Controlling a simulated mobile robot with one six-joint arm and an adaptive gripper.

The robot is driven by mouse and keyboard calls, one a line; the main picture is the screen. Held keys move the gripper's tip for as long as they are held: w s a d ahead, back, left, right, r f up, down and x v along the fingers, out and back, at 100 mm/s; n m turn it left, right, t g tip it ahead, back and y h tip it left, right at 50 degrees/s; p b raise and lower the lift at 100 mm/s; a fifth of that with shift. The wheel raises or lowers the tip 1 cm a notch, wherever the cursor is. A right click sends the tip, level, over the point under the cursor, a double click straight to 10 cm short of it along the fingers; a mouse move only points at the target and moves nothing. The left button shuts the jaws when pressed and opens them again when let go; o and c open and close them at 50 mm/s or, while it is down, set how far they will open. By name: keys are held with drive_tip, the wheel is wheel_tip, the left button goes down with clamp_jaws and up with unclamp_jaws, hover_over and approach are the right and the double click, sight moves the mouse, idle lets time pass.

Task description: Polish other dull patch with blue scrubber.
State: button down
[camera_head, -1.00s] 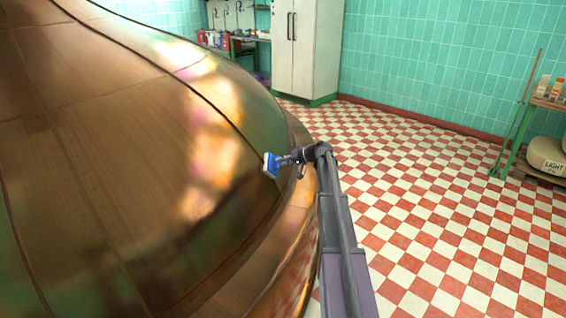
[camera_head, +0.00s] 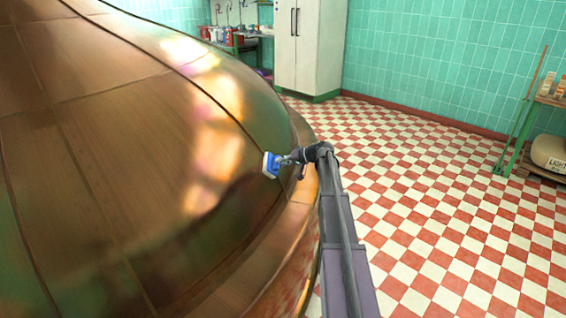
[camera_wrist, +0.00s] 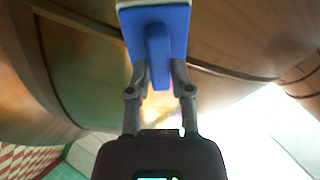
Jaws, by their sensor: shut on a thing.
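The copper kettle (camera_head: 150,175) fills the left of the head view as a large seamed dome with bright reflections. No dull patch can be told apart with certainty from its brown sheen and reflections. My gripper (camera_head: 286,160) is beside the kettle's lower right side. It is shut on the handle of the blue scrubber (camera_head: 271,166), whose pale pad faces left towards the dome. In the wrist view, the blue scrubber (camera_wrist: 177,22) is between the fingertips of my gripper (camera_wrist: 160,72), with the copper behind it. I cannot tell whether the pad touches the kettle.
A red and white checkered floor (camera_head: 430,190) lies open to the right. A white cabinet (camera_head: 308,50) and a workbench with red containers (camera_head: 222,34) stand at the back. A green-legged shelf (camera_head: 548,100) with a sack (camera_head: 550,152) is at the right.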

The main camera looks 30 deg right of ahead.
drive_tip(key=shift+s+a, duration=1.25)
drive_tip(key=shift+a, duration=0.05)
drive_tip(key=shift+s+a, duration=1.25)
drive_tip(key=shift+s+a, duration=1.2)
drive_tip(key=shift+a, duration=0.25)
drive_tip(key=shift+d, duration=0.1)
drive_tip(key=shift+p+v, duration=1.5)
drive_tip(key=shift+v, duration=1.45)
drive_tip(key=shift+r, duration=0.2)
